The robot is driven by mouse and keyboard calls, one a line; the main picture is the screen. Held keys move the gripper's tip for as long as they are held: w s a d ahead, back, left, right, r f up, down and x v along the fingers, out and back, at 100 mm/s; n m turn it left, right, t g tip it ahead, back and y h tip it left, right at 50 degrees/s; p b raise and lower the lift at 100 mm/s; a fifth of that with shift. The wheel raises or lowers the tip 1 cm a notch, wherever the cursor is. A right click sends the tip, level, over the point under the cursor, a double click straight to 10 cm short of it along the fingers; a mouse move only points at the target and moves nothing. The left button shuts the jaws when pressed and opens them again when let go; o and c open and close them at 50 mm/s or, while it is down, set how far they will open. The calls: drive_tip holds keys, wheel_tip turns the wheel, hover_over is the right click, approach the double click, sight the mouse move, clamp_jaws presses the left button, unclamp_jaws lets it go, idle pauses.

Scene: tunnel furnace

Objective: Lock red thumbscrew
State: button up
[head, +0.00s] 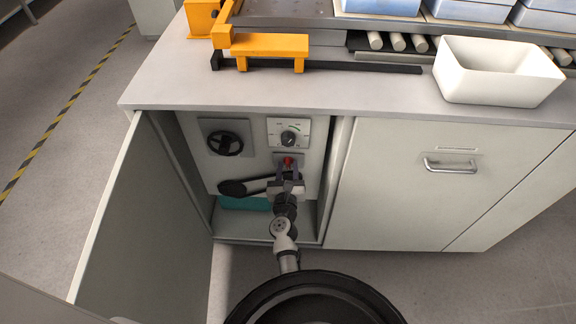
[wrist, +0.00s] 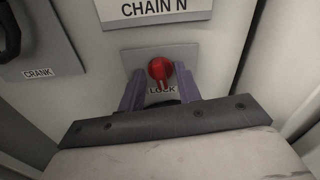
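The red thumbscrew (wrist: 160,71) sits on a small grey plate (wrist: 139,57) marked LOCK in the wrist view. Its tab points down toward the lower right. In the head view the thumbscrew (head: 288,161) shows inside the open cabinet, below a dial. My gripper (wrist: 160,84) is open, with one finger on each side of the thumbscrew. Its fingertips are close to the plate; whether they touch the knob I cannot tell. In the head view my gripper (head: 289,172) reaches into the cabinet. The LOCK label is partly covered by the thumbscrew's tab.
A black crank (head: 225,144) is at the upper left of the panel, and a dial (head: 289,138) above the thumbscrew. A dark lever (head: 233,188) lies left of my gripper. The open door (head: 140,215) bounds the left side. A white bin (head: 497,72) stands on the counter.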

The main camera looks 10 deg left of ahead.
clamp_jaws()
